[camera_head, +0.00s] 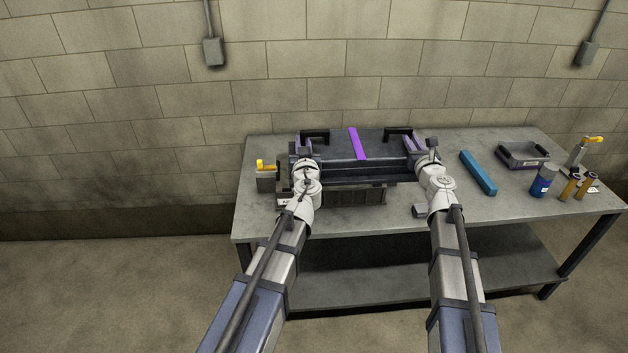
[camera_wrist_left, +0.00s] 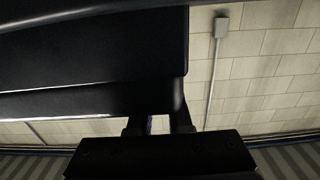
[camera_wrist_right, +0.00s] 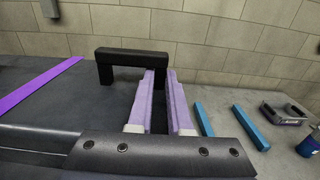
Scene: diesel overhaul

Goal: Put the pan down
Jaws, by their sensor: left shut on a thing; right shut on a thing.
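The pan (camera_head: 380,148) is a wide dark piece with a purple strip (camera_head: 357,143) across its top and a black handle near each end. It is level above a ribbed grey block (camera_head: 345,194) on the bench; I cannot tell whether they touch. My left gripper (camera_head: 303,145) is shut on the pan's left end; the pan's dark body (camera_wrist_left: 90,60) fills much of the left wrist view. My right gripper (camera_head: 416,144) is shut on the right end, its lilac fingers (camera_wrist_right: 163,104) beside the right handle (camera_wrist_right: 130,58). The exact grip spots are partly hidden.
The pan is over the grey bench (camera_head: 440,150). A yellow-topped tool (camera_head: 265,177) stands at left. At right are a blue bar (camera_head: 478,172), a grey tray (camera_head: 510,160), a blue can (camera_head: 543,182) and orange cylinders (camera_head: 568,187). The brick wall (camera_head: 300,70) is behind.

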